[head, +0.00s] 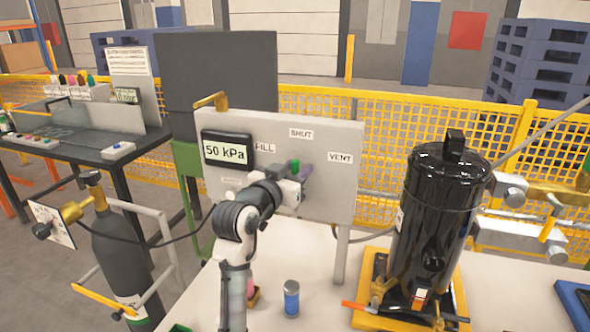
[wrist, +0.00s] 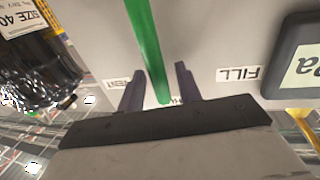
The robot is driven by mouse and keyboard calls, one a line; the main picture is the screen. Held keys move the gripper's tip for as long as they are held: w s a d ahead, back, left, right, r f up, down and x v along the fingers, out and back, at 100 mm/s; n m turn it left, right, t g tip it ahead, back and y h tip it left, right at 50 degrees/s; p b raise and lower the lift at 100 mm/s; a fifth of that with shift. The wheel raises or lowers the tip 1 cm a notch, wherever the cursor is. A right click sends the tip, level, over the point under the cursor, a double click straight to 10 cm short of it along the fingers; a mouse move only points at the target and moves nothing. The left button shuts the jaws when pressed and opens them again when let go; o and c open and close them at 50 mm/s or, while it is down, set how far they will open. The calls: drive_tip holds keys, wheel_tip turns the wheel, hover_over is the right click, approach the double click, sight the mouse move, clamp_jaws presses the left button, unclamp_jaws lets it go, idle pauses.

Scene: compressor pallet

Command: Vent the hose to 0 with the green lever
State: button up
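The green lever (head: 295,166) is on the grey panel (head: 335,193), below the SHUT label (head: 301,134). FILL (head: 265,147) is to its left and VENT (head: 340,158) to its right. The gauge (head: 226,149) reads 50 kPa. My gripper (head: 303,176) is at the lever, hiding its lower part in the head view. In the wrist view, which is upside down, the green lever (wrist: 150,45) runs between the two dark fingers of my gripper (wrist: 158,80), with a gap on each side. The lever's end points at the partly hidden SHUT label.
A black compressor (head: 437,225) stands on a yellow base to the right of the panel. A blue-grey canister (head: 291,299) is on the bench near my arm. A dark gas cylinder (head: 120,250) with a brass regulator stands at the left. Yellow fencing runs behind.

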clamp_jaws()
